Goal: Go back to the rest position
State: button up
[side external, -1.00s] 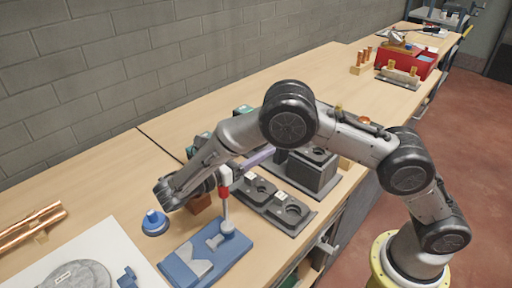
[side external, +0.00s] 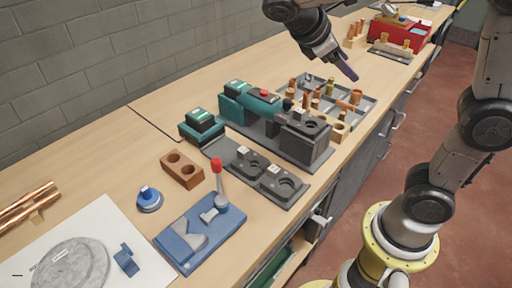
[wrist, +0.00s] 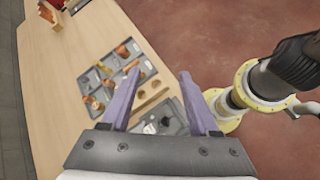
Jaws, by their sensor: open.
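My gripper (side external: 347,68) hangs in the air above the far part of the bench, over the grey tray (side external: 372,105) of copper fittings. In the wrist view its two purple fingers (wrist: 155,100) stand wide apart with nothing between them. The tray with copper and brass fittings also shows in the wrist view (wrist: 88,82), below the left finger. My gripper touches nothing in either view.
Teal tools (side external: 235,103), a dark grey fixture (side external: 303,138), a brown two-hole block (side external: 182,170) and a blue clamp with a red-tipped lever (side external: 200,232) stand on the bench (side external: 95,182). A red box (side external: 400,33) stands at the far end.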

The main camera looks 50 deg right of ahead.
jog(key=s+a+f+m+t+y, duration=0.1)
jog(key=s+f+m+t+y, duration=0.3)
jog(key=s, duration=0.6)
jog(key=a+f+m+t+y, duration=0.3)
jog(key=a+m+t+y, duration=0.2)
jog(key=a, duration=0.2)
jog(key=shift+w+f, duration=0.25)
jog(key=shift+w, duration=0.15)
